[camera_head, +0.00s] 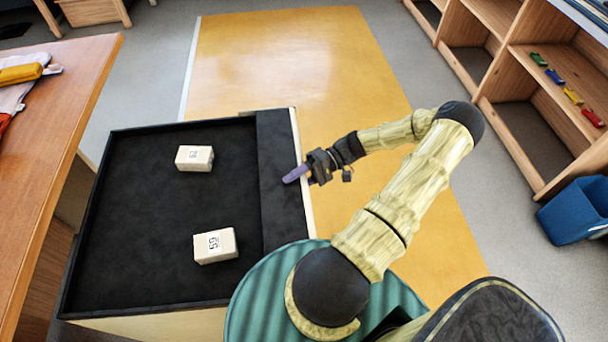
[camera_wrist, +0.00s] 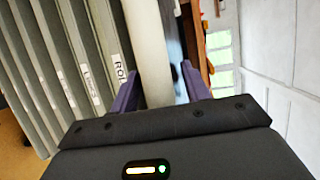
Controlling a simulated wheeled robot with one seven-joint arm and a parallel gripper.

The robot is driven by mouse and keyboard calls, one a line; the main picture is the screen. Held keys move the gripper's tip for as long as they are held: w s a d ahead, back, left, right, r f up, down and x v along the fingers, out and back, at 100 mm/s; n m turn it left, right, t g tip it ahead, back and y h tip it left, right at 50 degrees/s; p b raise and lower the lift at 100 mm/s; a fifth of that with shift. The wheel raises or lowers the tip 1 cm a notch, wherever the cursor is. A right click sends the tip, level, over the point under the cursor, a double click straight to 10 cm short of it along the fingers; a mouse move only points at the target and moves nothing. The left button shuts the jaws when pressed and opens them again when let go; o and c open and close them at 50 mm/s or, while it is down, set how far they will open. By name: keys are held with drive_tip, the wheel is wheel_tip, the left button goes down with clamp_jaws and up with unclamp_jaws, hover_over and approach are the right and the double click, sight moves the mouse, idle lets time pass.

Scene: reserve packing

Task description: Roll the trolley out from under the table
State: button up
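A large black-topped unit with a pale right edge (camera_head: 302,178) stands right of the wooden table (camera_head: 75,110). It may be the trolley; I cannot make out its wheels or how far it reaches under the table. My gripper (camera_head: 297,174) is at this right edge, with a purple finger over the black top. In the wrist view, the purple fingers of my gripper (camera_wrist: 160,88) are spread, with a pale bar (camera_wrist: 150,45) between them. A gap shows beside the right finger. Grey panels with labels (camera_wrist: 88,80) lie left of the bar.
Two white boxes, one at the back (camera_head: 194,158) and one at the front (camera_head: 215,246), rest on the black top. An open wooden shelf (camera_head: 500,75) and a blue bin (camera_head: 575,212) stand at the right. The yellow floor strip (camera_head: 290,60) behind is clear.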

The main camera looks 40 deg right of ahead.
drive_tip(key=b+v, duration=0.1)
drive_tip(key=v, duration=1.1)
drive_tip(key=shift+a, duration=0.15)
